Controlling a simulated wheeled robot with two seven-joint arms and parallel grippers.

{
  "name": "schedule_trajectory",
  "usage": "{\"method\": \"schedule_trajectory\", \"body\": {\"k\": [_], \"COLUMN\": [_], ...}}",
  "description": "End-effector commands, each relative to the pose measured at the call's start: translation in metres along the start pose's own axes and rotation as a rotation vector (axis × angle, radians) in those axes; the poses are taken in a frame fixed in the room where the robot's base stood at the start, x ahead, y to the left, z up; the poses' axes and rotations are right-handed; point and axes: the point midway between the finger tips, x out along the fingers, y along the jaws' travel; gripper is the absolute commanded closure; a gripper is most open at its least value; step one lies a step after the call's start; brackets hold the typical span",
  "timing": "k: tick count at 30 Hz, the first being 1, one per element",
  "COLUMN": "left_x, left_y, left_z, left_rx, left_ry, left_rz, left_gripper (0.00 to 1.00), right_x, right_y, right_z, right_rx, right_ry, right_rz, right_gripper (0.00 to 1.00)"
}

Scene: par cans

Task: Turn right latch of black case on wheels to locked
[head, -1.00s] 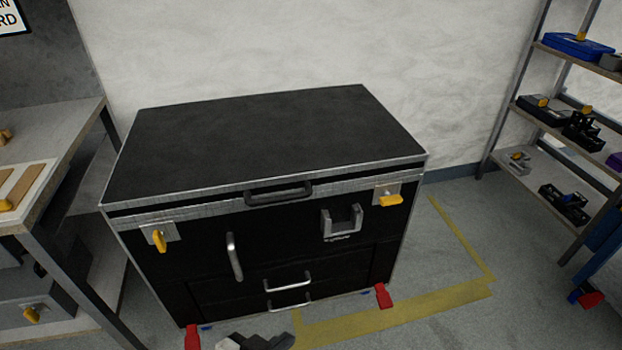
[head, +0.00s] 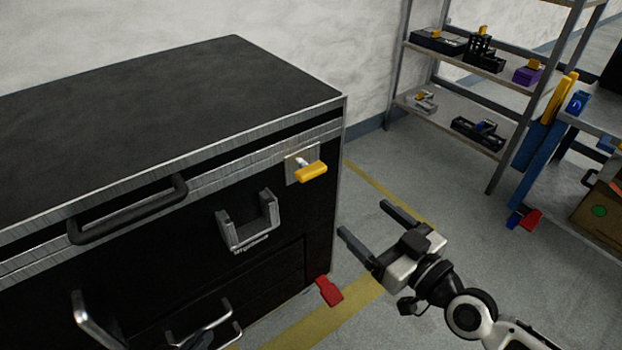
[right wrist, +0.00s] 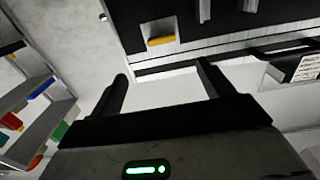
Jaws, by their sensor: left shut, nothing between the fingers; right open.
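The black case on wheels (head: 150,110) fills the left of the head view, its lid closed. Its right latch (head: 311,172) is a yellow handle on a metal plate near the front right corner, lying roughly level and pointing right. The latch also shows in the right wrist view (right wrist: 160,41), beyond the fingers. My right gripper (head: 363,218) is open and empty, below and right of the latch, apart from the case.
A grey bracket (head: 249,222) and a lid handle (head: 130,212) stick out of the case front. A red caster lever (head: 329,291) is at its lower corner. Shelves (head: 470,95) and a blue bench (head: 545,140) stand at right. The floor between is clear.

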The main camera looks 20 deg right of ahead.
Motion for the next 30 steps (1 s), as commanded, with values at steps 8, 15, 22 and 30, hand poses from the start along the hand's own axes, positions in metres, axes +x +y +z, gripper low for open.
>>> {"method": "schedule_trajectory", "body": {"k": [8, 15, 22, 30], "left_x": [-0.001, -0.001, 0.000, 0.000], "left_y": [-0.002, -0.004, -0.005, -0.006], "left_z": [0.002, 0.006, 0.009, 0.009], "left_rx": [-0.005, -0.009, -0.009, -0.009], "left_ry": [-0.037, -0.067, -0.081, -0.082], "left_rz": [-0.009, -0.016, -0.019, -0.019], "left_gripper": [1.00, 1.00, 1.00, 1.00], "right_x": [0.050, 0.102, 0.140, 0.155], "right_y": [-0.001, -0.001, -0.001, -0.002], "right_z": [-0.005, -0.004, -0.002, -0.001], "right_rx": [0.007, 0.007, 0.005, 0.004], "right_ry": [0.006, 0.004, 0.001, -0.001], "right_rz": [0.001, 0.000, -0.001, -0.003], "right_gripper": [0.20, 0.20, 0.20, 0.20]}}
